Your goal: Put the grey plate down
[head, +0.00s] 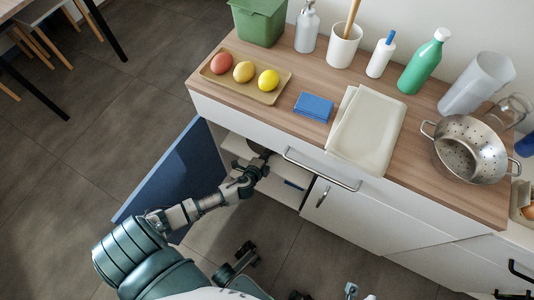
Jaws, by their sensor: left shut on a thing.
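My left gripper (258,168) reaches into the open cupboard under the worktop. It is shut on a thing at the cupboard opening. A small dark grey part of that thing, apparently the grey plate (259,149), shows just past the fingers. The rest is hidden by the gripper and the worktop front. I cannot tell whether it touches a shelf (285,171).
The blue cupboard door (165,178) stands open left of my arm. The worktop (424,124) above holds a tray (222,82) with three round items, a blue sponge (313,106), a folded cloth (368,125), bottles and a colander (468,150). A drawer handle (320,171) sticks out nearby.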

